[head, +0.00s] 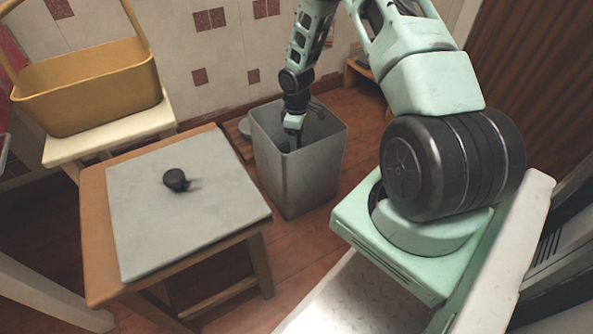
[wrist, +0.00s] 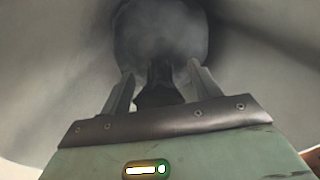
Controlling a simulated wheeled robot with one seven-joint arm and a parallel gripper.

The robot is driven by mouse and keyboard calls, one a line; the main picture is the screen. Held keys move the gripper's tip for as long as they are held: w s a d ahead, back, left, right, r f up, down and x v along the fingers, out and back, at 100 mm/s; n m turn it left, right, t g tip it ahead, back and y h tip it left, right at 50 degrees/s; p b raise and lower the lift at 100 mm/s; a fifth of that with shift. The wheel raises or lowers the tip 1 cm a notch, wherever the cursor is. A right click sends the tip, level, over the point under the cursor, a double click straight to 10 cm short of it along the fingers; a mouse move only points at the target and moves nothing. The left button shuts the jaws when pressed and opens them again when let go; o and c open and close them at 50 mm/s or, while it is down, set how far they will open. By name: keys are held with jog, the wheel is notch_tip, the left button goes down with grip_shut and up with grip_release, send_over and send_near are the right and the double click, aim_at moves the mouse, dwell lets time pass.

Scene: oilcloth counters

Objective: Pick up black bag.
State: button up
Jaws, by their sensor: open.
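My gripper (head: 292,145) reaches down inside a grey bin. In the wrist view my gripper (wrist: 160,74) is open, its two fingers apart. A dark, nearly black thing (wrist: 158,92) stands between the fingers, with a narrow upper part and a wider lower part; it looks like the black bag. Whether the fingers touch it I cannot tell. In the head view the arm and the bin's wall hide most of the bin's inside.
The grey bin (head: 297,182) stands on the wooden floor, its walls close around my gripper. A small table (head: 95,245) with a grey top bears a small dark round object (head: 175,180). A yellow basket (head: 88,85) sits on a cream stool (head: 120,138) at the left.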

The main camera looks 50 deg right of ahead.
jog(key=shift+r, duration=0.1)
grip_shut()
jog(key=shift+r, duration=0.15)
